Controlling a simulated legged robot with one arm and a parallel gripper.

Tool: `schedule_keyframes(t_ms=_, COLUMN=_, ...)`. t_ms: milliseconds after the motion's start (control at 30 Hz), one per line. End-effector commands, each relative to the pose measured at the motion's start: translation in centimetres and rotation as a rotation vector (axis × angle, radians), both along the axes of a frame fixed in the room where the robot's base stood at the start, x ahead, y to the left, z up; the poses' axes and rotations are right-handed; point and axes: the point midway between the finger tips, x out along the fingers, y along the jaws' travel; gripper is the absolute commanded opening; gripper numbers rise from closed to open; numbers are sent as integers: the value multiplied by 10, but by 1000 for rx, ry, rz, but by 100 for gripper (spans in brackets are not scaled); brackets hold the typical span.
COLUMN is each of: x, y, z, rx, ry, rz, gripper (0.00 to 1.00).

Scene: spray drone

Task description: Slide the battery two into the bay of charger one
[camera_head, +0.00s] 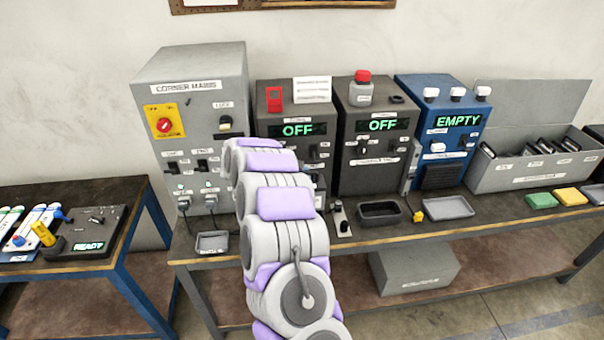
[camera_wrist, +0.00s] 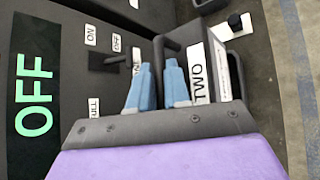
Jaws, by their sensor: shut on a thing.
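Battery two (camera_wrist: 202,82), a dark block with a white label reading TWO, is in the wrist view just beyond my fingers. My gripper (camera_wrist: 159,88) has blue fingertips and is shut on its dark handle (camera_wrist: 164,52). A dark charger face with a green OFF display (camera_wrist: 35,88) and a switch fills the left of the wrist view. In the head view two dark chargers stand side by side, the left one (camera_head: 268,104) and the right one (camera_head: 358,118), both showing OFF. My arm hides my gripper and much of the left charger there. How deep the battery sits in a bay I cannot tell.
A grey mains cabinet (camera_head: 205,105) stands left of the chargers. A blue unit (camera_head: 437,115) showing EMPTY and a long grey bin (camera_head: 530,177) stand right. Empty-looking trays (camera_head: 447,208) lie along the bench's front edge. A lower table (camera_head: 125,190) stands at left.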

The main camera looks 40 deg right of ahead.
Motion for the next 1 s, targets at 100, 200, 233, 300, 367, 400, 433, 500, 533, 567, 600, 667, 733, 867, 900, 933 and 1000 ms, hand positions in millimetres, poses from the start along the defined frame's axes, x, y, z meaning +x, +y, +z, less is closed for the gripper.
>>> schedule_keyframes(t_ms=100, x=0, y=-1, z=-7, rx=-4, ry=-2, rz=1, gripper=0)
schedule_keyframes(t_ms=200, x=0, y=-1, z=-14, rx=-4, ry=-2, rz=1, gripper=0)
schedule_keyframes(t_ms=233, x=0, y=-1, z=-16, rx=-4, ry=-2, rz=1, gripper=0)
schedule_keyframes(t_ms=300, x=0, y=-1, z=-21, rx=-4, ry=-3, rz=1, gripper=0)
schedule_keyframes(t_ms=367, x=1, y=-1, z=-25, rx=-4, ry=-2, rz=2, gripper=0)
schedule_keyframes(t_ms=400, x=1, y=-1, z=-28, rx=-5, ry=-3, rz=3, gripper=0)
schedule_keyframes(t_ms=433, x=1, y=-1, z=-30, rx=-5, ry=-2, rz=3, gripper=0)
schedule_keyframes(t_ms=500, x=1, y=0, z=-35, rx=-5, ry=-2, rz=3, gripper=0)
schedule_keyframes(t_ms=533, x=1, y=0, z=-36, rx=-4, ry=-2, rz=3, gripper=0)
schedule_keyframes(t_ms=567, x=1, y=-1, z=-38, rx=-4, ry=-2, rz=3, gripper=0)
schedule_keyframes(t_ms=600, x=0, y=-1, z=-40, rx=-4, ry=-2, rz=3, gripper=0)
schedule_keyframes(t_ms=667, x=0, y=-1, z=-42, rx=-3, ry=-2, rz=1, gripper=0)
schedule_keyframes(t_ms=733, x=0, y=-1, z=-44, rx=-3, ry=-2, rz=1, gripper=0)
schedule_keyframes(t_ms=867, x=0, y=-1, z=-45, rx=-3, ry=-3, rz=1, gripper=0)
schedule_keyframes(t_ms=900, x=0, y=-1, z=-45, rx=-3, ry=-3, rz=1, gripper=0)
schedule_keyframes(t_ms=933, x=0, y=-1, z=-45, rx=-3, ry=-3, rz=1, gripper=0)
schedule_keyframes(t_ms=1000, x=0, y=-1, z=-45, rx=-3, ry=-3, rz=1, gripper=0)
